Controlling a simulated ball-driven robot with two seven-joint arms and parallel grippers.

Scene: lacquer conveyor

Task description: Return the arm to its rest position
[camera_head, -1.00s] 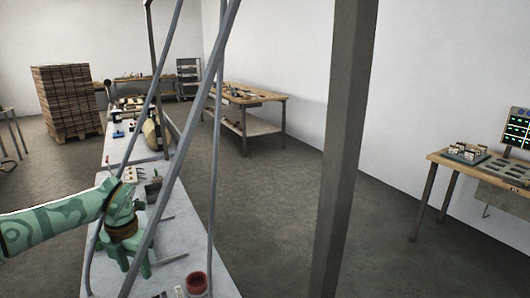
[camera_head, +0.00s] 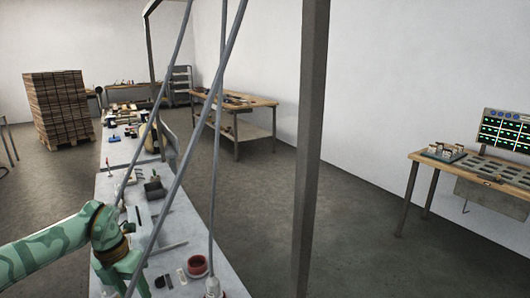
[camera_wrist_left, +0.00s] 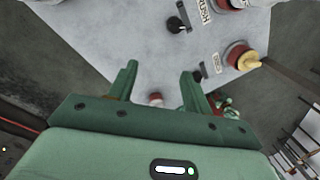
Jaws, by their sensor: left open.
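My left arm comes in from the left in the head view. Its green gripper (camera_head: 122,270) is over the near left part of the long grey table (camera_head: 200,228). In the left wrist view the two green fingers of the left gripper (camera_wrist_left: 160,88) stand apart with nothing between them. The grey table top (camera_wrist_left: 110,35) shows beyond the fingertips. My right gripper is in neither view.
A red round container (camera_head: 197,266) stands on the table right of my left gripper. A wooden bench (camera_head: 480,172) with a lit screen (camera_head: 505,130) is at the right. Stacked boards (camera_head: 58,105) stand at the back left.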

